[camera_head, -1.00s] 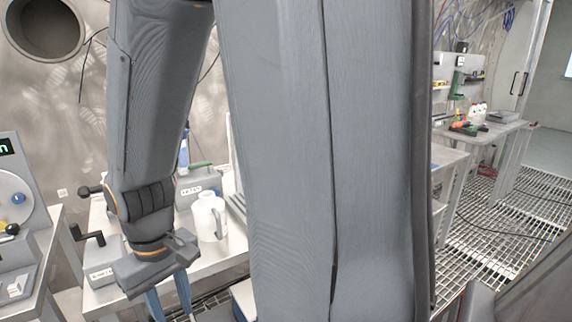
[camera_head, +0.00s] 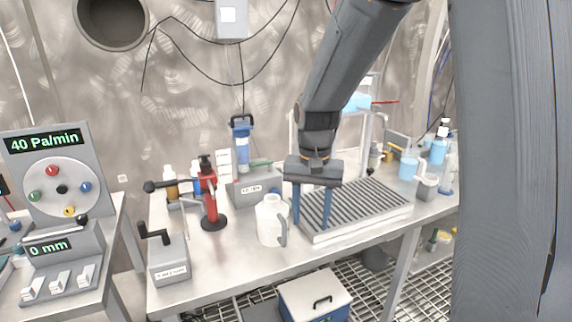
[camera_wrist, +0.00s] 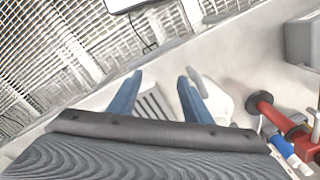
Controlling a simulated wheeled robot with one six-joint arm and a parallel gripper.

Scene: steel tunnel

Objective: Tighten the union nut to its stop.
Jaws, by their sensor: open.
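I cannot pick out the union nut with certainty. A blue-capped upright cartridge (camera_head: 241,146) stands on a grey labelled block (camera_head: 254,188) at the back of the bench; any nut on it is too small to tell. My gripper (camera_head: 312,212) points down with its blue fingers apart and nothing seen between them. It is right of the white jug (camera_head: 270,220), over the left part of the slotted grey tray (camera_head: 356,234). In the wrist view my gripper (camera_wrist: 160,82) is also open, with the tray's slats (camera_wrist: 152,104) beyond the fingers.
A red stand with a black lever (camera_head: 211,196) and a grey crank box (camera_head: 168,256) are on the bench's left. Bottles and beakers (camera_head: 437,152) stand at the right. A gauge panel (camera_head: 60,180) is far left. A blue-white case (camera_head: 314,302) is below the bench front.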

